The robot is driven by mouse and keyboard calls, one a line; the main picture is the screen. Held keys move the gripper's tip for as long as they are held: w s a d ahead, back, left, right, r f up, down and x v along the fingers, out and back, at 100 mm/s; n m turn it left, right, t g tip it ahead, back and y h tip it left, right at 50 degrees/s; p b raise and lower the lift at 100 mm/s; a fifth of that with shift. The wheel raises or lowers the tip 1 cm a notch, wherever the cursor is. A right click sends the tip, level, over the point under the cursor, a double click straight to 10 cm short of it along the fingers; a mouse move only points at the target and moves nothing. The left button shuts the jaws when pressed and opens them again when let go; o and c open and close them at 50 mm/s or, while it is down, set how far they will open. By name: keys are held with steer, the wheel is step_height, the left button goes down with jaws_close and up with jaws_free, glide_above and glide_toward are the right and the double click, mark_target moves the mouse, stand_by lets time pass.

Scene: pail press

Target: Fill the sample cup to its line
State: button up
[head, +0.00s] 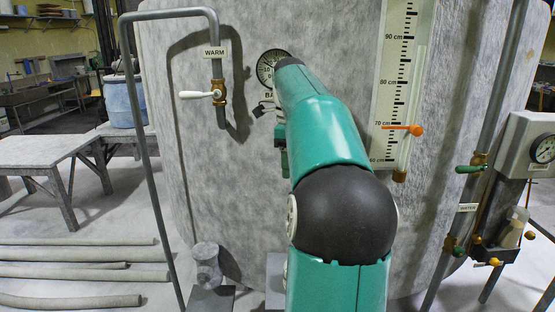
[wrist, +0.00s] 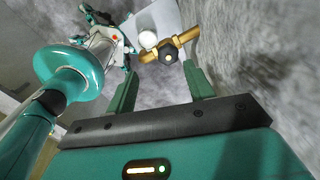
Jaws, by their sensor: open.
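My gripper (wrist: 160,68) is open in the wrist view, its two green fingers apart with nothing between them. Just beyond the fingertips is a brass fitting (wrist: 182,41) with a dark hexagonal end and a white round knob (wrist: 148,39) beside it. I cannot tell whether they touch the fingers. In the head view my arm hides most of the gripper and part of the tank wall.
The big grey tank (head: 330,80) fills the middle. It bears a WARM pipe with a white-handled valve (head: 200,94), a dial gauge (head: 268,66) and a centimetre scale (head: 398,70) with an orange pointer. Pipes stand at the right; hoses (head: 75,255) lie on the left floor.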

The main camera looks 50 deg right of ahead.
steer(key=shift+s+d+f+m, duration=0.1)
steer(key=shift+s+d+m, duration=0.1)
steer(key=shift+d+m, duration=0.25)
steer(key=shift+s+d+f+m, duration=0.1)
steer(key=shift+s+d+m, duration=0.15)
steer(key=shift+d, duration=0.3)
steer(key=shift+s+f, duration=0.1)
steer(key=shift+f, duration=0.1)
step_height(320, 180, down, 8)
steer(key=shift+f, duration=0.2)
steer(key=shift+c, duration=0.2)
steer(key=shift+r, duration=0.1)
steer(key=c, duration=0.5)
